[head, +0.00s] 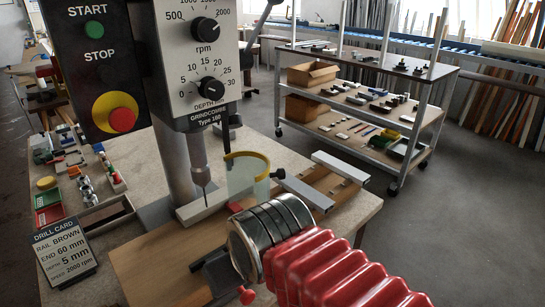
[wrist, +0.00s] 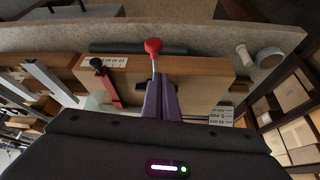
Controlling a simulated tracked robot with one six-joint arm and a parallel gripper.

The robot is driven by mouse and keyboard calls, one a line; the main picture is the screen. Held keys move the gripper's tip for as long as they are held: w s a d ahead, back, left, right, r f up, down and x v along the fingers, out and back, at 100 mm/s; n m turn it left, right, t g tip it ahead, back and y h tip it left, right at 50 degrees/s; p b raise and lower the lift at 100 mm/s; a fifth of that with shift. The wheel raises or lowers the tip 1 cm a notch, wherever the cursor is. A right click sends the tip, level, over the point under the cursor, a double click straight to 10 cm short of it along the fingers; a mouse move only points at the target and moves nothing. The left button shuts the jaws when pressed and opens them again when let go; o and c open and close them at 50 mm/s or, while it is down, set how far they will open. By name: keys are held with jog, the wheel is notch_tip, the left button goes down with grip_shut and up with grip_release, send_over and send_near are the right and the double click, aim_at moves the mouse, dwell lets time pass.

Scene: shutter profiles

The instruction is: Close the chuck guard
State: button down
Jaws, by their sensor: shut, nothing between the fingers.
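The chuck guard (head: 248,175) is a clear curved shield with a yellow rim. In the head view it stands to the right of the drill bit (head: 205,188), beside it and not around it, so it is swung open. In the wrist view my gripper (wrist: 160,82) has its two purple-grey fingers together with nothing between them. They are over the wooden board, just short of a red ball knob (wrist: 153,46) on a metal rod. In the head view my arm's metal wrist and red sleeve are in front of the board, and the fingers cannot be made out.
A pale rail (head: 200,207) lies under the bit, and another rail (head: 325,180) lies right of the guard. A red-knobbed fixture (head: 247,296) is at the board's front. The control box (head: 95,65) and drill card (head: 65,250) stand left. A shelf trolley (head: 365,100) is behind.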

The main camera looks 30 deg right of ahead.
jog(key=w+d+r+m+g+h, duration=0.1)
jog(key=w+d+r+m, duration=0.1)
jog(key=w+d+r, duration=0.5)
jog(key=w+d+r+m+g, duration=0.1)
jog(key=w+d+r+m, duration=0.2)
jog(key=w+d+r, duration=0.5)
jog(key=d+r, duration=0.2)
jog(key=d, duration=0.4)
jog(key=shift+w+h, duration=0.25)
jog(key=shift+h, duration=0.15)
jog(key=shift+d, duration=0.1)
jog(key=x, duration=1)
